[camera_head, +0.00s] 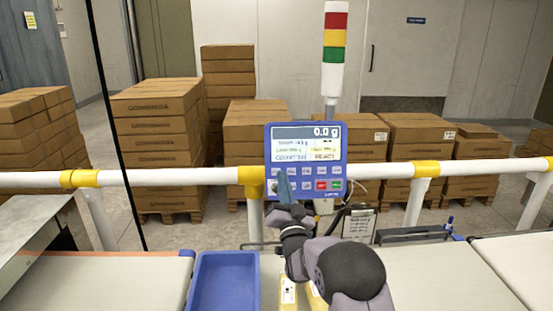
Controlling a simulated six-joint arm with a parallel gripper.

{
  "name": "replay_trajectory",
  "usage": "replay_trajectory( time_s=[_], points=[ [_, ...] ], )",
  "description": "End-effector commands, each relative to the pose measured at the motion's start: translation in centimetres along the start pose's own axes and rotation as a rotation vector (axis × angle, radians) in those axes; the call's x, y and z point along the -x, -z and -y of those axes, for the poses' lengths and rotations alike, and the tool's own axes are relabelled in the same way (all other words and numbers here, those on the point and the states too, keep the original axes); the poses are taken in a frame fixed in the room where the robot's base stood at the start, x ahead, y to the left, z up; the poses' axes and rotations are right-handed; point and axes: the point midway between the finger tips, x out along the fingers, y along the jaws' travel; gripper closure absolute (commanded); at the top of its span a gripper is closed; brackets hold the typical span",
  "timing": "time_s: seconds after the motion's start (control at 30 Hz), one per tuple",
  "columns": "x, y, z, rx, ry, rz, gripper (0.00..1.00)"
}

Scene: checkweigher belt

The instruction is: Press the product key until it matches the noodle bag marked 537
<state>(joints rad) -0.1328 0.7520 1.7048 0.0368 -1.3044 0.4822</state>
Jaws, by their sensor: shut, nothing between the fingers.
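The blue checkweigher terminal (305,160) stands upright on the rail at the centre. Its screen (305,146) reads 0.0 g at the top; the smaller lines are too blurred to read surely. Rows of small keys lie below the screen, with red and green ones at the right. My gripper (283,180) is shut and empty, its tip in front of the lower left keys, covering some of them. I cannot tell whether it touches a key. A yellowish packet (289,291), perhaps the noodle bag, lies at the belt, mostly hidden by my arm; its marking is not readable.
A blue bin (224,285) sits left of my arm. Conveyor belts (440,278) lie on both sides. A white rail with yellow joints (385,171) crosses behind. A signal tower (334,50) rises above the terminal. A clipboard (359,224) hangs below. Stacked cartons stand behind.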

Motion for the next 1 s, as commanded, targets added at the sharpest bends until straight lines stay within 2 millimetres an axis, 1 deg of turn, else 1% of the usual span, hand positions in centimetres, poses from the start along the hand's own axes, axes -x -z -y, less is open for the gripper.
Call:
replay_trajectory(
  time_s=[0.03, 0.23, 0.4, 0.6, 0.8, 1.0],
  points=[
    [0.4, -0.2, 0.0, 0.092, 0.006, 0.007, 1.0],
    [1.8, -0.9, 0.3, 0.464, 0.035, -0.001, 1.0],
    [2.4, -0.8, 0.9, 0.774, 0.054, -0.027, 1.0],
    [2.6, -0.2, 1.5, 1.109, 0.06, -0.072, 1.0],
    [2.6, 0.2, 1.8, 1.346, 0.051, -0.102, 1.0],
    [2.6, 0.3, 1.8, 1.463, 0.044, -0.109, 1.0]
  ],
)
